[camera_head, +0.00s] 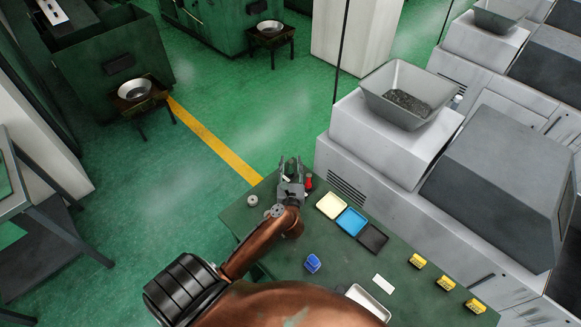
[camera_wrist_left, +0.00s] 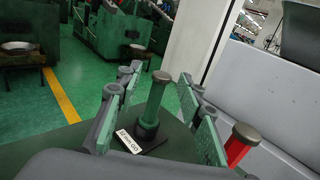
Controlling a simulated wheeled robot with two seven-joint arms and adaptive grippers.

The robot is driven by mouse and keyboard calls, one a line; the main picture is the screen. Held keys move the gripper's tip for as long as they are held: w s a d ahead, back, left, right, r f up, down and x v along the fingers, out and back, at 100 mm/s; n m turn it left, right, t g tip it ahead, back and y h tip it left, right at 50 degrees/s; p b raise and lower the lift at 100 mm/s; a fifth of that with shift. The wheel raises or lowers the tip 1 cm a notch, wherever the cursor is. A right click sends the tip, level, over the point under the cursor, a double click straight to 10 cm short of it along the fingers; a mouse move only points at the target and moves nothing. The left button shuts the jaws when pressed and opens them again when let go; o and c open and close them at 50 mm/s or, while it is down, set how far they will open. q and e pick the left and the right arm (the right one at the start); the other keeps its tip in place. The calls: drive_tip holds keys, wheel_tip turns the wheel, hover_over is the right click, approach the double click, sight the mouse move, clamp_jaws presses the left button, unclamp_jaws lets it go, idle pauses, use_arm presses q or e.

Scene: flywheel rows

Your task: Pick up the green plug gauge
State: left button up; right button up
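The green plug gauge (camera_wrist_left: 154,100) stands upright on a dark base with a white label in the left wrist view. It has a grey, metal-looking top. My left gripper (camera_wrist_left: 155,86) is open, with its greenish fingers on either side of the gauge; a gap shows on both sides, so it is not gripped. In the head view my left gripper (camera_head: 291,168) is over the far left corner of the green table, and the green gauge is hard to make out there. My right gripper is not in view.
A red plug gauge (camera_wrist_left: 240,145) stands close to the right of the fingers. A blue item (camera_head: 313,263) and a small pale ring (camera_head: 252,200) are on the table. A grey machine (camera_head: 385,145) stands behind.

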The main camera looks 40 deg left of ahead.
use_arm(q)
drive_tip(key=shift+w, duration=0.1)
drive_tip(key=shift+a, duration=0.1)
clamp_jaws()
idle(0.3)
